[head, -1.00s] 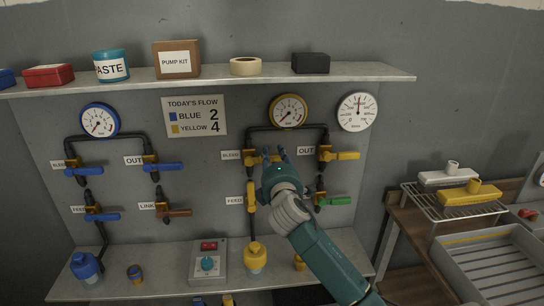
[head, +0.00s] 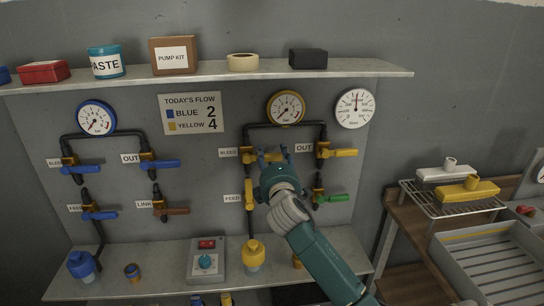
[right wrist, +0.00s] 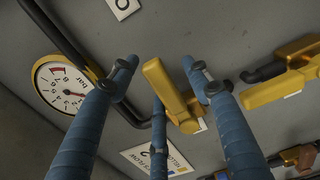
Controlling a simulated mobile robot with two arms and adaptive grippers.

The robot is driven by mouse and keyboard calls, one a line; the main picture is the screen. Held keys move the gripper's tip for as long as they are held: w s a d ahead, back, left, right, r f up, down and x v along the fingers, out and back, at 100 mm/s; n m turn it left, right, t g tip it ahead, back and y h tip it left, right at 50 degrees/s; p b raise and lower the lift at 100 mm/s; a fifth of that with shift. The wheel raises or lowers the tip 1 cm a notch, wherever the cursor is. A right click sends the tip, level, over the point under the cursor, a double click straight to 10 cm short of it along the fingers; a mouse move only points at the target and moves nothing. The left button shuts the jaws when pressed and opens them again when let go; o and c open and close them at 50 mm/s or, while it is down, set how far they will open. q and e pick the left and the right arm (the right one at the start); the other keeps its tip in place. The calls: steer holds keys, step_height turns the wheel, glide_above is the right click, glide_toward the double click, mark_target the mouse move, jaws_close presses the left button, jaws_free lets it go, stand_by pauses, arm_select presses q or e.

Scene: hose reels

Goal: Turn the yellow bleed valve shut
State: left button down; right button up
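The yellow bleed valve (head: 248,156) is on the panel beside the "BLEED" label, below the yellow-rimmed gauge. Its lever handle points right, roughly level, and is partly hidden by my right gripper (head: 273,157). In the right wrist view the yellow handle (right wrist: 168,92) lies between the spread blue fingers of my right gripper (right wrist: 165,88). Gaps show on both sides of the handle, and a third finger is close to it. I cannot tell whether that finger touches. My left gripper is not in view.
The yellow out valve (head: 340,153) is close to the right, with a green-handled valve (head: 332,198) below. The yellow feed valve (head: 249,194) is below the bleed valve. A shelf (head: 210,80) with boxes juts out above. A lower ledge (head: 160,270) holds a control box.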

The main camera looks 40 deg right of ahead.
steer(key=shift+s, duration=0.1)
steer(key=v, duration=1.2)
